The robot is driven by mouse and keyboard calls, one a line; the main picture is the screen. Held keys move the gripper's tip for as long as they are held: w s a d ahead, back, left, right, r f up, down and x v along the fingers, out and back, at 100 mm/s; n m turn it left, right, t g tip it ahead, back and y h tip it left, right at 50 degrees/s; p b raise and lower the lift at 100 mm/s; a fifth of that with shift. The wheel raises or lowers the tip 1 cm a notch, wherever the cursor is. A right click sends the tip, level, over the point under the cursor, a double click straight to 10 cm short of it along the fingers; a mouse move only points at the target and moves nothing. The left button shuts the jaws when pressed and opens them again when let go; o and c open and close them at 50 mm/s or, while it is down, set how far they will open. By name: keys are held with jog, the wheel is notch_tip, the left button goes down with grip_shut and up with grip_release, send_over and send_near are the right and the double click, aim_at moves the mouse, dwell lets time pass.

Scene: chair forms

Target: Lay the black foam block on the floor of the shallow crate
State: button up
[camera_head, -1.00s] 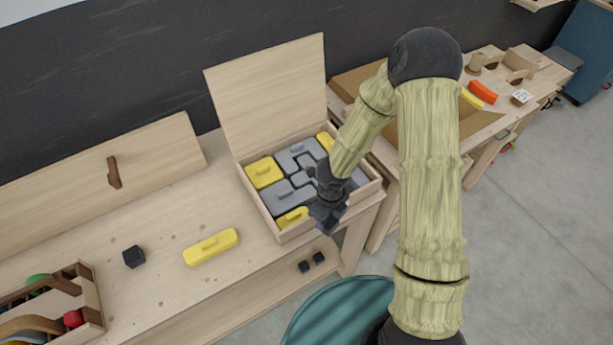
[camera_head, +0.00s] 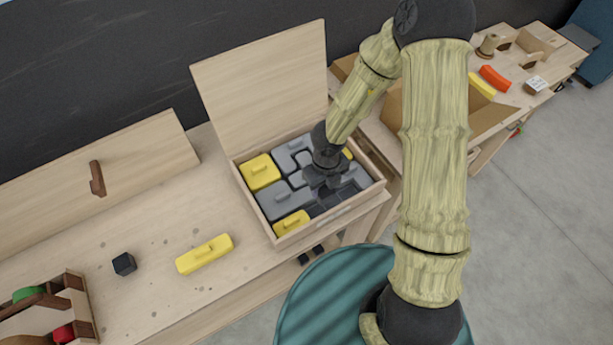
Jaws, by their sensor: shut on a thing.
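The shallow crate (camera_head: 376,192) is an open wooden box with a raised lid, on the workbench. Grey and yellow handled pieces fill most of it, and a dark patch shows at its front right. My gripper (camera_head: 322,181) is over the right half of the crate, shut on a dark thing that looks like a black foam block. Its outline merges with the dark fingers, so I cannot tell whether it touches anything below. Another small black block (camera_head: 124,264) lies on the bench at the left.
A wooden tote (camera_head: 85,305) stands at lower left. The raised lid (camera_head: 262,88) stands behind the crate. An open cardboard box (camera_head: 480,122) is on the bench at right.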

aim_at(323, 197)
jog(key=shift+s+f, duration=0.25)
notch_tip(323, 197, down, 6)
jog(key=b, duration=0.3)
jog(key=shift+w+a+r, duration=0.1)
jog(key=shift+w+r, duration=0.05)
jog(key=shift+f+b, duration=1)
jog(key=shift+f, duration=0.9)
jog(key=shift+f, duration=0.2)
jog(key=o, duration=1)
jog(key=shift+r, duration=0.1)
